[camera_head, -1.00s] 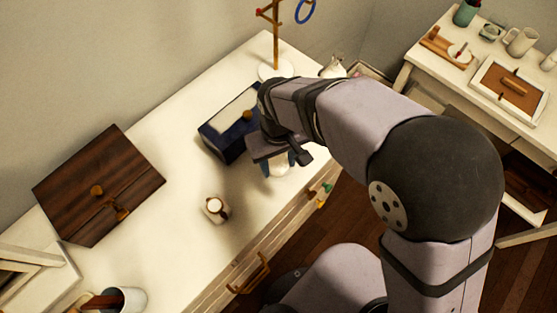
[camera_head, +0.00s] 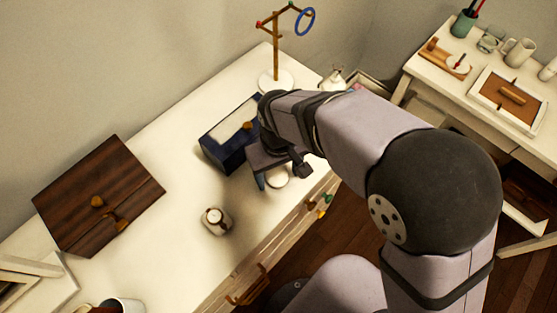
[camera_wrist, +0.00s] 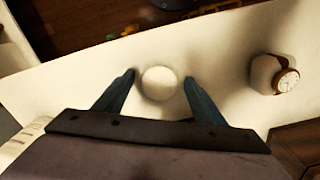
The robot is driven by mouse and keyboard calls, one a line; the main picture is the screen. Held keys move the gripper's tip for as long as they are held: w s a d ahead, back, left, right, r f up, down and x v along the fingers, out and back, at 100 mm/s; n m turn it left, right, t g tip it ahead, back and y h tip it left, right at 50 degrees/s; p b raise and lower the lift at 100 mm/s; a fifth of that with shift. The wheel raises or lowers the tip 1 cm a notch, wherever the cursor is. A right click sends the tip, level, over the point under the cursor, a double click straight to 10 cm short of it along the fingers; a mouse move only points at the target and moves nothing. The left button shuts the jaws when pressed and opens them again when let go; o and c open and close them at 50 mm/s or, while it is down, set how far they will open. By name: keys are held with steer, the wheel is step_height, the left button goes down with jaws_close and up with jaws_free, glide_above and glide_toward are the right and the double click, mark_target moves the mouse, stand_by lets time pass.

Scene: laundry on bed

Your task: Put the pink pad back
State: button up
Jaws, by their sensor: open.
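My gripper (camera_head: 268,178) is open above the white dresser top. Its two blue fingers (camera_wrist: 159,77) stand on either side of a small round white object (camera_wrist: 159,83) in the wrist view, with gaps between. That white object also shows under the gripper in the head view (camera_head: 277,178). I see no pink pad that I can make out for certain. A small pinkish patch (camera_head: 357,86) shows behind my arm at the far end of the dresser, too small to identify. My arm hides part of the dresser.
A dark blue box (camera_head: 226,155) stands left of my gripper. A small clock (camera_head: 215,220), a brown wooden panel (camera_head: 85,185) and a white cup (camera_head: 125,305) are nearer. A stand (camera_head: 276,50) holds a blue ring (camera_head: 305,21). A side table (camera_head: 425,70) stands right.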

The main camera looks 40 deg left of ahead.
mark_target(279, 178)
step_height(279, 178, up, 12)
steer(key=b, duration=0.1)
stand_by(0.4)
steer(key=w+d+f+m, duration=0.2)
steer(key=w+d+m, duration=0.1)
steer(key=w+d, duration=0.4)
steer(key=w+d+f+m, duration=0.25)
steer(key=w+d, duration=0.25)
steer(key=d, duration=0.4)
steer(key=s+d+f+m, duration=0.1)
steer(key=d+m, duration=0.3)
steer(key=d, duration=0.7)
steer(key=s+d+f+m, duration=0.2)
steer(key=d+f+m, duration=0.2)
steer(key=d, duration=0.8)
steer(key=shift+s, duration=0.3)
steer(key=shift+f, duration=0.1)
steer(key=shift+a+r+p, duration=0.1)
steer(key=shift+r+p, duration=0.4)
